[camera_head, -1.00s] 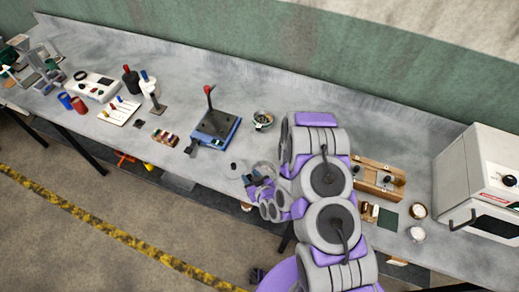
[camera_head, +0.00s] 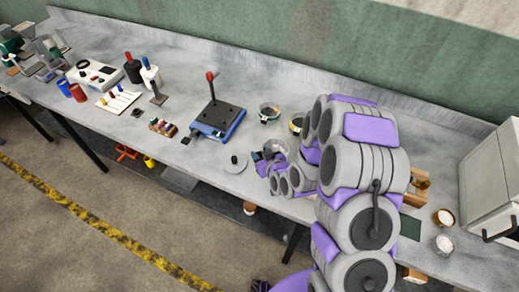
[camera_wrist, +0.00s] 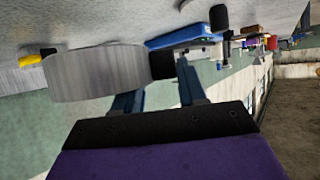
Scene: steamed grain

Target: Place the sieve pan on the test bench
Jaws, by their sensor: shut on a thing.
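A plain grey metal pan (camera_wrist: 95,73), which I take for the sieve pan, fills the upper left of the wrist view. A dark grip piece (camera_wrist: 163,62) joins its right side. My gripper (camera_wrist: 160,78) has its two blue fingers shut about this piece; the exact contact is partly hidden. In the head view my gripper (camera_head: 268,160) is low over the front part of the grey bench (camera_head: 330,90), and the pan (camera_head: 276,147) shows as a grey ring beside it. I cannot tell whether the pan touches the bench. The pan's inside is not clearly visible.
A grey disc with a dark knob (camera_head: 236,162) lies just left of my gripper. A blue-based device with a red-topped lever (camera_head: 215,120) stands farther left. A round bowl (camera_head: 269,114) and a yellow-marked one (camera_head: 297,123) are behind. A white machine (camera_head: 490,180) is at right.

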